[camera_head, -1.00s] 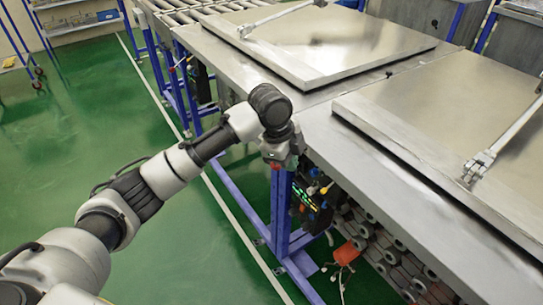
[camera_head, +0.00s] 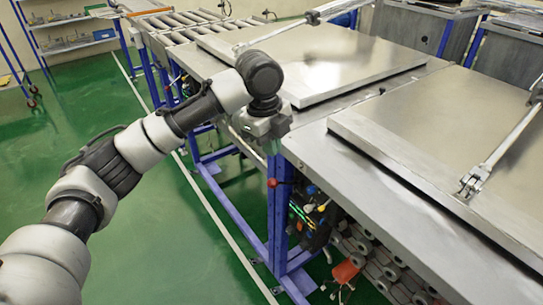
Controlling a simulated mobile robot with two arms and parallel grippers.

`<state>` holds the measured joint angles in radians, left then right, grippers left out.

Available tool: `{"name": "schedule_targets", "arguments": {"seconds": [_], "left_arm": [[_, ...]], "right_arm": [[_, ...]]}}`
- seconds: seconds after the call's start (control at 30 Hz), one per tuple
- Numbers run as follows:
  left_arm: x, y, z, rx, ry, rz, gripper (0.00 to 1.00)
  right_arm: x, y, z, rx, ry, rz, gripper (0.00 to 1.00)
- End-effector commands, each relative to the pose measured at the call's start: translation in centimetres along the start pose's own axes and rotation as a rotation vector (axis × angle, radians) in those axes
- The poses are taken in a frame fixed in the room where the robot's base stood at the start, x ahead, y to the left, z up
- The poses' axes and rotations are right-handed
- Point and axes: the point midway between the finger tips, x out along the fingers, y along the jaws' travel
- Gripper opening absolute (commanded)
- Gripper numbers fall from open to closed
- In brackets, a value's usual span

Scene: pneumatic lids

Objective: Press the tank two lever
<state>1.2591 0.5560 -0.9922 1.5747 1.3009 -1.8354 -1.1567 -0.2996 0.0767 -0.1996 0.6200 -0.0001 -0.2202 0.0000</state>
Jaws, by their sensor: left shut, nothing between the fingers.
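My left gripper (camera_head: 268,144) is shut and empty. It points down beside the edge of the near metal tank table, above a red lever knob (camera_head: 272,183), with a gap between them. The red knob sticks out to the left of a dark control panel (camera_head: 309,222) on the blue leg, which has blue and yellow knobs and green lights. The near flat metal lid (camera_head: 400,115) and the far flat metal lid (camera_head: 325,62) both lie shut on their tanks. My right gripper is out of view.
A pneumatic arm (camera_head: 487,165) is fixed on the near lid. Blue frame legs (camera_head: 279,215) stand below the table edge. A roller conveyor (camera_head: 180,22) is at the back. The green floor (camera_head: 130,240) at left is clear.

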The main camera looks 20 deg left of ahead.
Motion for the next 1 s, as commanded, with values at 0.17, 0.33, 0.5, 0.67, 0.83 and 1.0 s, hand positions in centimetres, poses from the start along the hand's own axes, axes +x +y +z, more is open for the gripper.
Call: {"name": "schedule_targets", "arguments": {"seconds": [0.17,0.33,0.5,0.67,0.83,1.0], "left_arm": [[3.7,0.1,0.0,0.000,0.001,0.005,0.00],[7.3,0.1,0.0,-0.002,0.000,0.004,0.00],[10.0,-0.3,0.9,-0.004,-0.001,0.002,0.00],[11.4,-0.8,1.8,-0.002,-0.001,0.001,0.00],[11.9,-0.9,2.2,-0.001,-0.001,0.001,0.00],[11.9,-0.9,2.2,0.000,-0.001,0.000,0.00]], "right_arm": [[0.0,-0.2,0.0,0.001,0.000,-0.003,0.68],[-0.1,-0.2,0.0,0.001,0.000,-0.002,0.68],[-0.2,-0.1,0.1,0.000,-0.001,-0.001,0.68],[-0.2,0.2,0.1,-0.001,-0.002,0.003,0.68],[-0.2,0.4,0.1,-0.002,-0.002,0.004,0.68],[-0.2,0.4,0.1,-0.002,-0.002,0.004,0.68]]}}
